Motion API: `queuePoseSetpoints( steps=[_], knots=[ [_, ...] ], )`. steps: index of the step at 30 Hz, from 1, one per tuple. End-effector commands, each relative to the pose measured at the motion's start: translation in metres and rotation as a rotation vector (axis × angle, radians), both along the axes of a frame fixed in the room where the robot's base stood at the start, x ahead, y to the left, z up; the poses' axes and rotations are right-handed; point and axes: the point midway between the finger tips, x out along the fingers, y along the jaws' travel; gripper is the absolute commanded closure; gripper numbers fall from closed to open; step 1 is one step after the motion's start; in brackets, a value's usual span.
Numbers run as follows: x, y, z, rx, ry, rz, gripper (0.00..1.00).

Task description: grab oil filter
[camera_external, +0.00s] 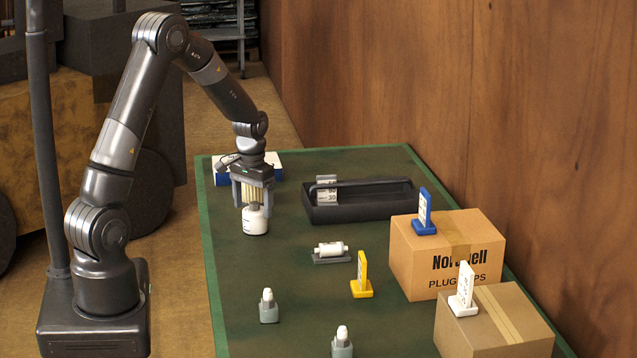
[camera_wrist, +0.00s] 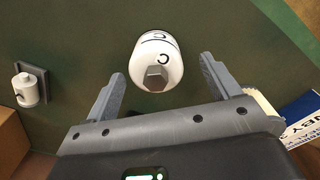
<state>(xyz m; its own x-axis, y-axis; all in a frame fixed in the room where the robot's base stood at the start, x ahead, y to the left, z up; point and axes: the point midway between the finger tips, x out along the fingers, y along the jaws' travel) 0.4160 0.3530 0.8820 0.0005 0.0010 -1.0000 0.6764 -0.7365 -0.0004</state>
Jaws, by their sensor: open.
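The oil filter is most likely the white canister (camera_external: 255,220) with black lettering, upright on the green table below my gripper. In the wrist view the white canister (camera_wrist: 158,48) shows a grey hex nut on its near end and sits just beyond and between the fingertips. My gripper (camera_external: 254,204) is open and points down over the canister, with one finger to each side. The fingers also show in the wrist view (camera_wrist: 162,70), with clear gaps to the canister and nothing held.
A small white cylinder on a grey stand (camera_external: 331,250), a yellow tag stand (camera_external: 362,278) and two grey-white bottles (camera_external: 268,306) (camera_external: 342,343) stand nearby. A dark tool tray (camera_external: 360,205) and cardboard boxes (camera_external: 445,255) are right. A blue-white box (camera_external: 222,178) and a cream pleated piece (camera_external: 254,190) lie behind.

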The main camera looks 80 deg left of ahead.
Motion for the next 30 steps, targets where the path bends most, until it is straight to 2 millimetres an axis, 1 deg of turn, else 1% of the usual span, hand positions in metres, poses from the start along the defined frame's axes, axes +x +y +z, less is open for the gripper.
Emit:
queuePoseSetpoints(
  steps=[6, 9, 12, 18, 20, 30],
  knots=[
    [0.003, -0.005, -0.033, -0.003, 0.002, 0.000, 0.18],
    [0.003, -0.004, -0.044, -0.003, 0.002, 0.000, 0.18],
    [0.003, -0.004, -0.048, -0.001, 0.000, 0.000, 0.18],
    [0.003, -0.004, -0.049, -0.001, 0.001, 0.000, 0.18],
    [0.003, -0.004, -0.049, -0.001, 0.001, 0.000, 0.22],
    [0.003, -0.004, -0.048, 0.000, 0.000, 0.000, 0.50]
  ],
)
